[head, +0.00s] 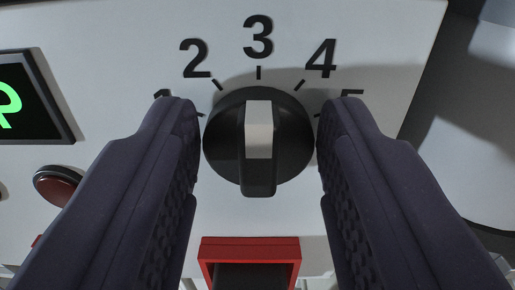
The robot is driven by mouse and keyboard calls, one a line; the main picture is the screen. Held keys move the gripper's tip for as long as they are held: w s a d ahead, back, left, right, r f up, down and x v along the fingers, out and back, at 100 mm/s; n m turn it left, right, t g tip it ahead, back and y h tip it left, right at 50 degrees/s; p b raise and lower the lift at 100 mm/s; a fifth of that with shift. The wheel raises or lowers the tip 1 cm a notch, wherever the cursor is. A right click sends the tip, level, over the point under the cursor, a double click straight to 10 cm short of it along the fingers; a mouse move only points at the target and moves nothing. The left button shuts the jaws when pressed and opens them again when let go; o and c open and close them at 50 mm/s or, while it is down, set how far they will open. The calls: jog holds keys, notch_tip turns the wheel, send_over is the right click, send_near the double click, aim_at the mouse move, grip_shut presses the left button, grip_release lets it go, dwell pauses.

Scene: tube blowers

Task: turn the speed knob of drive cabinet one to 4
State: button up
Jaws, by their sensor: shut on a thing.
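The black round speed knob (259,165) sits on a white panel (120,60) in the middle of the head view. It has a raised bar with a white pointer mark (259,130), which points straight up at 3. The scale around it shows 1 to 5, with 1 and 5 partly hidden behind my fingers. No cabinet number is in view.
A dark display (35,98) with green characters is at the left. A red button (57,185) sits below it. A red-framed dark part (250,248) is below the knob. A grey rounded surface (470,140) lies beyond the panel's right edge.

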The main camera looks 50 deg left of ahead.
jog(key=shift+m, duration=0.3)
jog(key=m, duration=0.3)
jog(key=shift+w+d+b, duration=0.1)
jog(key=shift+w+b, duration=0.05)
jog(key=shift+b, duration=0.2)
jog(key=shift+w+d+m, duration=0.1)
jog(key=shift+m, duration=1.5)
jog(key=o, duration=1)
jog(key=shift+o, duration=0.2)
jog(key=shift+f, duration=0.1)
jog(key=b+v, duration=0.1)
jog(key=v, duration=0.7)
